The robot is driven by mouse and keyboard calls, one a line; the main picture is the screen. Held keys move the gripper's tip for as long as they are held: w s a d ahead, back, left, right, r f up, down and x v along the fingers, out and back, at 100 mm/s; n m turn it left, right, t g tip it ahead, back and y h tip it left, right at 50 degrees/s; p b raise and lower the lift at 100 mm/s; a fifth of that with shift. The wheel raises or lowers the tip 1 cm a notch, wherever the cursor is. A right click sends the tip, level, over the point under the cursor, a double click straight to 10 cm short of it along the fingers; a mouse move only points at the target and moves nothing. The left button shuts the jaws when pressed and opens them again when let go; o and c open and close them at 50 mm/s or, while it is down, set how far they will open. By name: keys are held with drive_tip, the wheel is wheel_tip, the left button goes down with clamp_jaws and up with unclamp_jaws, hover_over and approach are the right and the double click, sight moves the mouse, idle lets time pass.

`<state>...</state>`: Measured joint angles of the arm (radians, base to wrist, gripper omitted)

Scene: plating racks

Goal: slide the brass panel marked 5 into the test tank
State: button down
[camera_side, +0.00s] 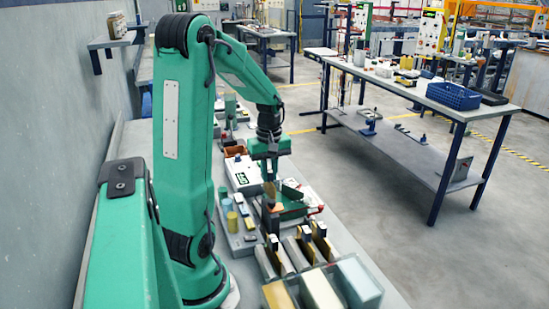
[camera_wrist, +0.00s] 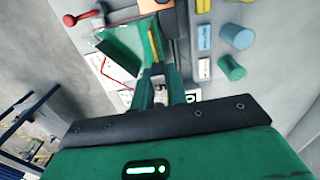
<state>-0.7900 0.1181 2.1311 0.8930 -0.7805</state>
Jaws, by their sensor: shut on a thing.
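My gripper (camera_side: 268,172) is shut on a thin brass-coloured panel (camera_side: 269,189) and holds it low over the bench. In the wrist view, my gripper's fingers (camera_wrist: 159,88) close on it, and the panel (camera_wrist: 153,44) shows as a narrow yellow edge beyond them. Its mark is not readable. A green box with a raised flap and red-ended lever, likely the test tank (camera_side: 290,211), stands right by the panel. It also shows in the wrist view (camera_wrist: 120,52), left of the panel. I cannot tell whether the panel's lower edge is inside it.
Several holders with upright panels (camera_side: 300,250) stand nearer the side camera. A white instrument (camera_side: 242,172) stands behind. Small cylinders (camera_side: 232,221) sit left of the tank. The aisle floor is clear.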

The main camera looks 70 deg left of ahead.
sight(270, 185)
drive_tip(key=shift+f, duration=2.05)
drive_tip(key=shift+f, duration=0.2)
drive_tip(key=c, duration=1.3)
unclamp_jaws()
drive_tip(key=shift+r, duration=3.9)
